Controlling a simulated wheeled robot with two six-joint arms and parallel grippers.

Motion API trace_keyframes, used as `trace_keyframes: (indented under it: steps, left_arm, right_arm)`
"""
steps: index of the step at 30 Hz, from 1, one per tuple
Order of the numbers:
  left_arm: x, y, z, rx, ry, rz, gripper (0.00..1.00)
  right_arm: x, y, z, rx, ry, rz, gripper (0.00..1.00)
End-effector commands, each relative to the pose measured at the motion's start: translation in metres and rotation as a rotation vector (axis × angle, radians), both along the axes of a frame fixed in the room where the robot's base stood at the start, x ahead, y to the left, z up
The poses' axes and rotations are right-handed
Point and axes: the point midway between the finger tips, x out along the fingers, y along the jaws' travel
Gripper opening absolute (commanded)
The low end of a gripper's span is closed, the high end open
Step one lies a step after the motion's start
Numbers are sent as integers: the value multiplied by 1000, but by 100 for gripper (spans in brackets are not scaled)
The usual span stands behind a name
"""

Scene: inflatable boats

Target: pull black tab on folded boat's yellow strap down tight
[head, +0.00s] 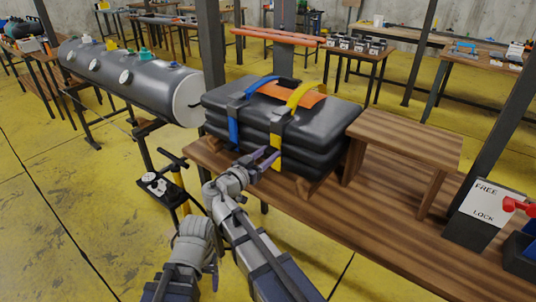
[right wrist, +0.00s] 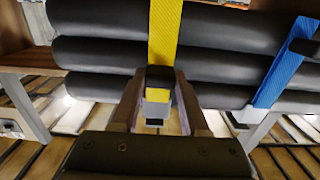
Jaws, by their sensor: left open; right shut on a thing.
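The folded boat (head: 318,112) is a black stacked bundle resting on wooden blocks at the bench's left end. Its yellow strap (head: 300,96) runs over the top and down the near side. In the right wrist view, the yellow strap (right wrist: 164,30) comes down to a black tab (right wrist: 160,73), with a little more yellow below it. My right gripper (head: 268,158) is low at the boat's near side; its fingers (right wrist: 158,85) are shut on the black tab. My left gripper (head: 212,274) is open, low at lower left, away from the boat; its fingers are mostly hidden.
A blue strap (head: 234,122) and an orange patch (head: 290,92) are on the boat. A small wooden stand (head: 405,142) is to its right on the bench (head: 335,215). A FREE/LOCK sign (head: 482,208) is further right. A grey tank (head: 125,80) and foot pump (head: 158,184) are left.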

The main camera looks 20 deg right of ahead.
Motion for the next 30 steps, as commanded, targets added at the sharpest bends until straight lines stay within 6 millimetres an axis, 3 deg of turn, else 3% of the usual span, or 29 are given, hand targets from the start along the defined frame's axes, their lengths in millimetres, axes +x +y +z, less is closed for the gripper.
trace_keyframes:
  steps: [1, 9, 20, 21, 29, 30]
  left_arm:
    - [0, 0, -16, 0, 0, 0, 75]
    - [0, 0, -55, 0, 0, 0, 75]
    - [0, 0, -56, 0, 0, 0, 75]
    - [0, 0, -56, 0, 0, 0, 75]
    - [0, 0, -56, 0, 0, 0, 75]
    - [0, 0, -56, 0, 0, 0, 75]
  right_arm:
    - [0, 0, -16, 1, 1, 0, 0]
    - [0, 0, -55, 1, 1, 0, 0]
    - [0, 0, -56, 2, 0, 0, 0]
    - [0, 0, -56, 2, 0, 0, 46]
    - [0, 0, -56, 1, 1, 0, 75]
    - [0, 0, -56, 1, 1, 0, 75]
